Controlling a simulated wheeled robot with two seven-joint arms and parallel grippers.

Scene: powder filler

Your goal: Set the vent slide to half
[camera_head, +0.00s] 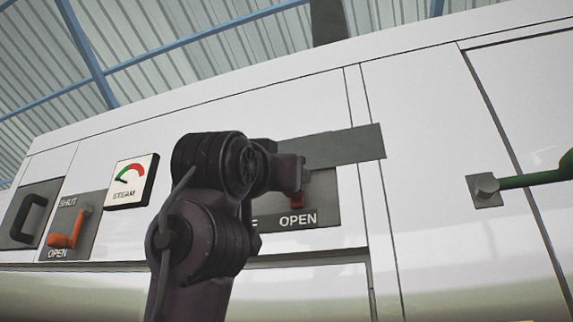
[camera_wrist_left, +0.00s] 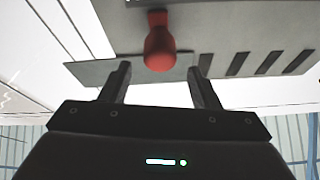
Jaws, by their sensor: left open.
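The vent slide has a red knob (camera_head: 296,200) above the word OPEN on a grey plate (camera_head: 326,198). Its grey strip (camera_head: 345,148) sticks out past the plate's right edge. In the left wrist view the red knob (camera_wrist_left: 158,42) lies between the fingertips of my left gripper (camera_wrist_left: 160,72), with a gap on each side. My left gripper is open and empty; in the head view it (camera_head: 291,172) is at the knob, and my arm hides the plate's left part. Dark vent slots (camera_wrist_left: 268,62) show in the wrist view. My right gripper is out of view.
Left on the white machine are an orange handle (camera_head: 68,240) marked SHUT and OPEN, a dial gauge (camera_head: 131,182) and a black pull handle (camera_head: 30,218). A green lever (camera_head: 535,180) is at the right. The white panel between strip and lever is clear.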

